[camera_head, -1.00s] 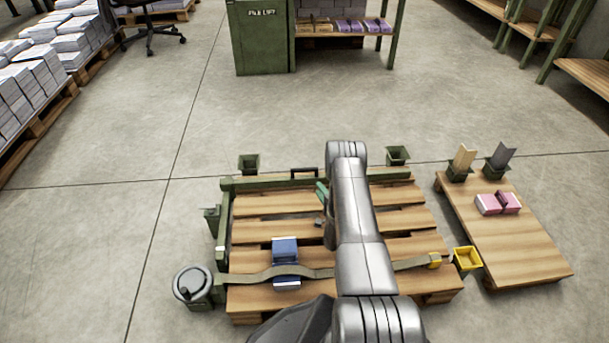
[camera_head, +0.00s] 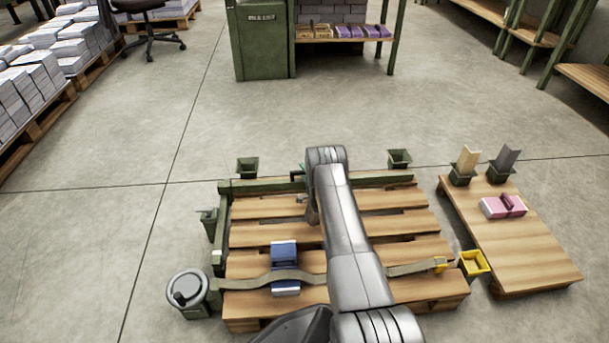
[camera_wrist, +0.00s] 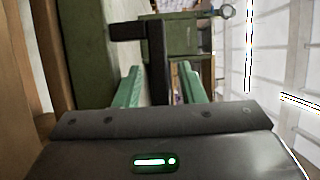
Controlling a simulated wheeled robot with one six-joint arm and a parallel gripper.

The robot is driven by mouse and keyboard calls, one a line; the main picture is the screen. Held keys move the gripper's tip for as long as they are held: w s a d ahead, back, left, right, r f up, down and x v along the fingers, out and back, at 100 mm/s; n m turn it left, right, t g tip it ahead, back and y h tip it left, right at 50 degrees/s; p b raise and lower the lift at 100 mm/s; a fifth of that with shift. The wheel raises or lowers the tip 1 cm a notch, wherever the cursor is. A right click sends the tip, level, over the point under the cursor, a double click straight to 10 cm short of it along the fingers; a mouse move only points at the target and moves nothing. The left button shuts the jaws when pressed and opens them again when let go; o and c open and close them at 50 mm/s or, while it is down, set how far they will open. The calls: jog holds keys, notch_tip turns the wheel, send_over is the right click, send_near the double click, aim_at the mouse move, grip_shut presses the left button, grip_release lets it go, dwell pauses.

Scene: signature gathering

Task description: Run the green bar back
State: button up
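The green bar (camera_head: 262,183) lies along the back edge of the pallet (camera_head: 265,236), with a black handle (camera_head: 296,176) near its middle. My gripper (camera_wrist: 160,90) has reached this handle; in the head view, my arm hides most of it. In the wrist view, its two teal fingers are apart, and the black handle (camera_wrist: 157,65) shows between and beyond them. I cannot tell whether they touch it. A broad green surface (camera_wrist: 78,55), probably the bar, runs down the left of that view.
A blue bundle (camera_head: 285,255) sits on the pallet under a strap (camera_head: 250,282). Green posts or cups (camera_head: 247,168) stand behind. A grey-lidded canister (camera_head: 187,293) is at front left. A yellow bin (camera_head: 473,263) and a low board (camera_head: 525,245) with pink bundles (camera_head: 503,206) are at right.

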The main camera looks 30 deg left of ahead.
grip_shut()
jog(key=shift+w+a, duration=0.45)
jog(key=shift+w, duration=0.25)
jog(key=shift+w+a, duration=0.4)
jog(key=shift+w, duration=0.3)
jog(key=shift+w+a, duration=0.3)
jog(key=shift+w, duration=0.25)
jog(key=shift+r, duration=0.1)
grip_release()
jog(key=p+v, duration=0.5)
jog(key=v, duration=0.8)
jog(key=shift+s+d, duration=0.2)
jog(key=shift+d, duration=0.1)
